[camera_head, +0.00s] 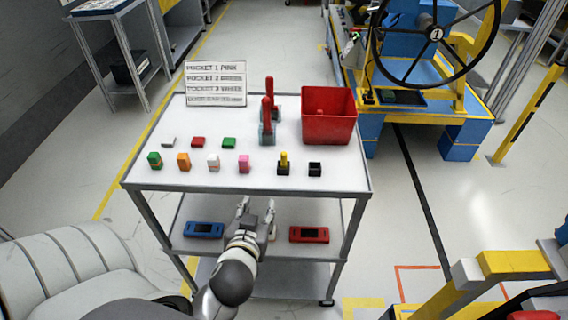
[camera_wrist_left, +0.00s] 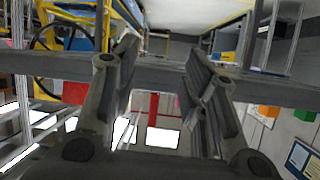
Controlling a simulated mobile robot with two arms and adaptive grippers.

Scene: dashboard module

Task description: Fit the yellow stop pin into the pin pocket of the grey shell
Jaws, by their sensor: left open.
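The yellow stop pin (camera_head: 284,158) stands upright in a small black holder (camera_head: 283,170) near the front edge of the cart's white top. I cannot clearly pick out the grey shell or its pin pocket; a small light-grey piece (camera_head: 168,141) lies at the left of the top. My left gripper (camera_head: 256,207) is open and empty, just in front of the cart's front edge, left of and nearer than the pin. The left wrist view shows its parted fingers (camera_wrist_left: 165,75) with a grey bar crossing behind them. My right gripper is not in view.
Several small coloured blocks stand in a row along the front of the cart top (camera_head: 330,182). Red-handled grey fixtures (camera_head: 267,132), a red bin (camera_head: 328,116) and a label sign (camera_head: 216,84) stand behind. Blue (camera_head: 203,229) and red (camera_head: 309,234) devices lie on the shelf below.

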